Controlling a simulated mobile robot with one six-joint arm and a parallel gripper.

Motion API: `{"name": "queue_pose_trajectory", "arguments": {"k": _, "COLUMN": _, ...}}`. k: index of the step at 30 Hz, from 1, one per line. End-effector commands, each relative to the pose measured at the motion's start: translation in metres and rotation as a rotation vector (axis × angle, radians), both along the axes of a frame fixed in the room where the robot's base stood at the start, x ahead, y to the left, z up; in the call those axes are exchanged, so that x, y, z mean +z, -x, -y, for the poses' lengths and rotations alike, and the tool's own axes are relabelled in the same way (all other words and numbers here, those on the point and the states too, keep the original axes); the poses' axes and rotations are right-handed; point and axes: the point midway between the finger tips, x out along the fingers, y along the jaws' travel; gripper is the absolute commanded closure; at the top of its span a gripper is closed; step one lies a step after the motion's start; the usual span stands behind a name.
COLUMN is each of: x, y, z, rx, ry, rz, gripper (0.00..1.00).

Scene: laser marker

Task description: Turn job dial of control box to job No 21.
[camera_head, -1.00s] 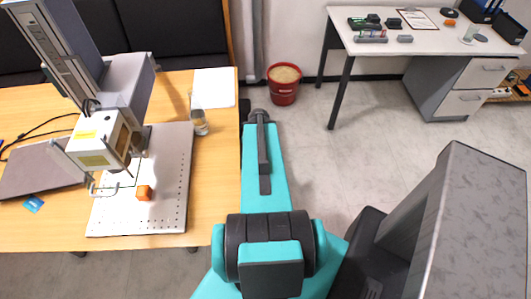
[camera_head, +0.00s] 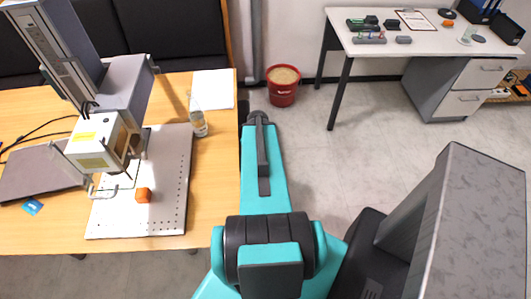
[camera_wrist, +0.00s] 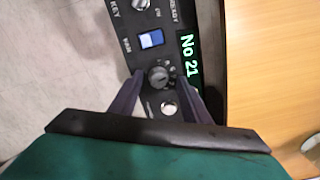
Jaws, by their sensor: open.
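The black control box (camera_wrist: 126,17) lies under my gripper in the wrist view, its panel running from the top edge to between the fingers. Its display (camera_wrist: 190,58) shows "No 21" in pale green letters, turned sideways. The job dial (camera_wrist: 158,76) is a dark round knob beside the display. My gripper (camera_wrist: 162,80) is open, with one dark finger on the left of the dial and one on the right. Whether either finger touches the dial cannot be told. I cannot make out the control box or the fingers in the head view.
The box also bears a blue switch (camera_wrist: 151,39) and a silver round button (camera_wrist: 168,108). A red bucket (camera_head: 283,92) stands on the floor.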

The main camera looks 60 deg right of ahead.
Motion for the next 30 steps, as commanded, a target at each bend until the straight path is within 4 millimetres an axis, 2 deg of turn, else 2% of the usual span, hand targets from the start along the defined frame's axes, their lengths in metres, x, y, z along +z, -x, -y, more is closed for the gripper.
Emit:
{"name": "queue_pose_trajectory", "arguments": {"k": 11, "x": 0.006, "y": -0.001, "z": 0.002, "rx": 0.0, "ry": 0.003, "rz": 0.001, "gripper": 0.57}}
{"name": "queue_pose_trajectory", "arguments": {"k": 30, "x": 0.047, "y": -0.002, "z": 0.002, "rx": 0.001, "ry": 0.002, "rz": 0.0, "gripper": 0.57}}
